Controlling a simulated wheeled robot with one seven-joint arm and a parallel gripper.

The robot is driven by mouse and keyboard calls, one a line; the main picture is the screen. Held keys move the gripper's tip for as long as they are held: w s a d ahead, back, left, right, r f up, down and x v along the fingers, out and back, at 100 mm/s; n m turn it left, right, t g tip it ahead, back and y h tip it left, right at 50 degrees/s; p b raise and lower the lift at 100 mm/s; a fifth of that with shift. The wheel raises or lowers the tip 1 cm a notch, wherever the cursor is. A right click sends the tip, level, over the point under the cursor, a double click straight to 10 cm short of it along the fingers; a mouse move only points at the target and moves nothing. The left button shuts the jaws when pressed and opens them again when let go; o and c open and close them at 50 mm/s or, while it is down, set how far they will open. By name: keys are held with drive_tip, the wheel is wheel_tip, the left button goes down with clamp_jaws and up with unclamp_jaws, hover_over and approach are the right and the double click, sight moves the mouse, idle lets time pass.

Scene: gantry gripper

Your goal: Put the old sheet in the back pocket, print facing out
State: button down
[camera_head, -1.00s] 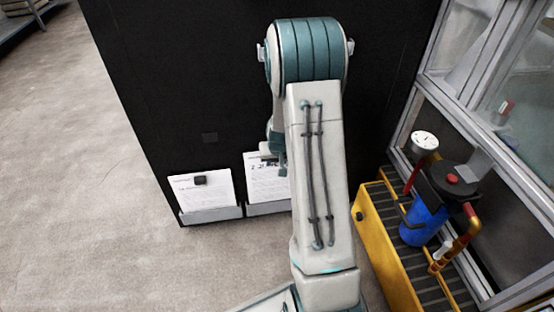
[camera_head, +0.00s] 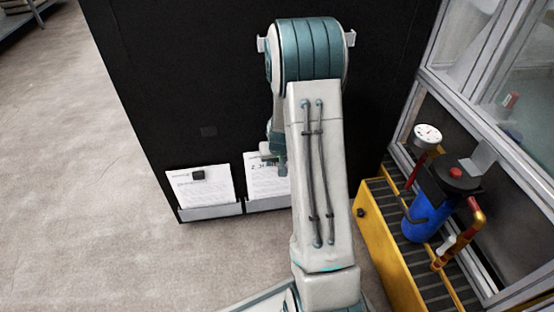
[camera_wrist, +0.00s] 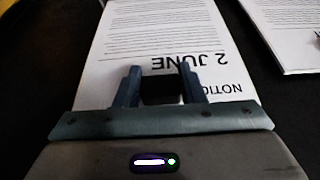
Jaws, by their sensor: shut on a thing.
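A white printed sheet (camera_head: 262,185) stands against the black panel, in the right one of two grey pockets (camera_head: 268,206). Its print faces me. In the wrist view this sheet (camera_wrist: 155,40) reads "2 JUNE" and part of "NOTICE", upside down. My gripper (camera_wrist: 161,78) is in front of it, its fingers shut on a small black block (camera_wrist: 161,91). In the head view my gripper (camera_head: 271,154) is partly hidden by my arm. A second printed sheet (camera_head: 205,190) stands in the left pocket (camera_head: 212,212) with a black block (camera_head: 198,175) on it. I cannot tell which sheet is the old one.
At right stands a yellow grated stand (camera_head: 375,235) with a blue canister (camera_head: 428,215), a pipe and a gauge (camera_head: 428,135), beside a framed glass enclosure. Floor at left is clear.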

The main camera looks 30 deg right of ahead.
drive_tip(key=shift+f+b, duration=1.15)
drive_tip(key=shift+f, duration=0.85)
drive_tip(key=c, duration=0.9)
unclamp_jaws()
drive_tip(key=shift+o, duration=0.2)
drive_tip(key=p+v, duration=0.6)
drive_tip(key=v, duration=0.8)
drive_tip(key=shift+f, duration=0.15)
drive_tip(key=s+a+r+n+p, duration=0.1)
drive_tip(key=s+a+r+p, duration=0.3)
drive_tip(key=r+p, duration=0.8)
drive_tip(key=s+a+r+n+g+p, duration=0.1)
drive_tip(key=s+a+r+p, duration=0.4)
drive_tip(key=r, duration=1.8)
drive_tip(key=s+a+r+n+y+p, duration=0.1)
drive_tip(key=s+a+r+p, duration=0.4)
drive_tip(key=s+r+p, duration=0.6)
wheel_tip(320, 180, up, 7)
drive_tip(key=p, duration=0.8)
drive_tip(key=shift+a, duration=0.2)
